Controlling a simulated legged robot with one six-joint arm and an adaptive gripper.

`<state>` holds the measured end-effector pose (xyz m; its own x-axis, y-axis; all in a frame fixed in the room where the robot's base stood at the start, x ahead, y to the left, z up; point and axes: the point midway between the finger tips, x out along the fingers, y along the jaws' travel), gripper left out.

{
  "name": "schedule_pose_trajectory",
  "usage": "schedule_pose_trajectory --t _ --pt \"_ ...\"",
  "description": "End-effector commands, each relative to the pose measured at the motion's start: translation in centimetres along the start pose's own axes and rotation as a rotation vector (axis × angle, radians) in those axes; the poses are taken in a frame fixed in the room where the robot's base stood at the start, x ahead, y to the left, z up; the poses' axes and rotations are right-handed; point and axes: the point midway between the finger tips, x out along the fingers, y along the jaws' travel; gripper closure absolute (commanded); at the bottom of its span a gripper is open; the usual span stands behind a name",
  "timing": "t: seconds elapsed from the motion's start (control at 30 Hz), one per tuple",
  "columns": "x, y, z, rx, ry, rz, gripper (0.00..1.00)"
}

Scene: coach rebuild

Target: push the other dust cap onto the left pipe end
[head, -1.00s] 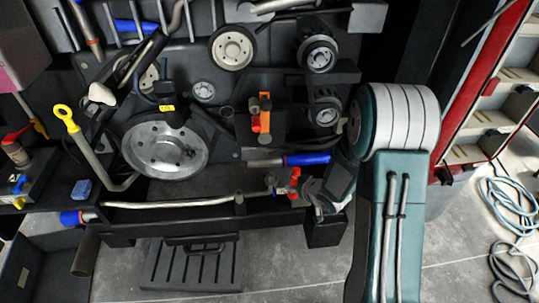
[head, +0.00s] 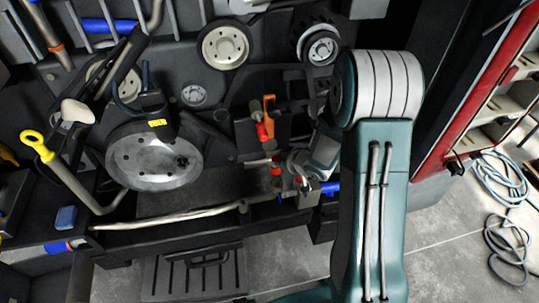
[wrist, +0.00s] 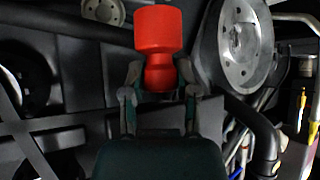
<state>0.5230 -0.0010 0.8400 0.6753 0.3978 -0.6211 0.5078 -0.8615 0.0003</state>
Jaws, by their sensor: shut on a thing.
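A red dust cap (wrist: 158,35) is between the two fingers of my gripper (wrist: 160,80) in the wrist view. The fingers are shut on its narrow lower part, and its wide end points away from me. In the head view my gripper (head: 288,163) is low in the machine bay, right of the large round disc, with a red piece (head: 277,171) at its tip. Another red piece (head: 262,131) shows just above, beside an orange handle (head: 268,104). I cannot clearly make out the left pipe end; the held cap hides what is directly behind it.
A large metal disc (head: 150,158) is left of my gripper and also shows in the wrist view (wrist: 238,45). A pale pipe (head: 170,220) runs along the front rail. A yellow-ringed dipstick (head: 38,147) and blue block (head: 66,218) are at left. Hoses (head: 500,195) lie at right.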

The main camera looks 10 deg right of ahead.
Motion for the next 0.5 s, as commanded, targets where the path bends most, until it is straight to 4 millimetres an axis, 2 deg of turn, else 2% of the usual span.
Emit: schedule_pose_trajectory --t 0.5 --pt "2.7 -0.2 3.1 -0.001 -0.003 0.002 1.00"
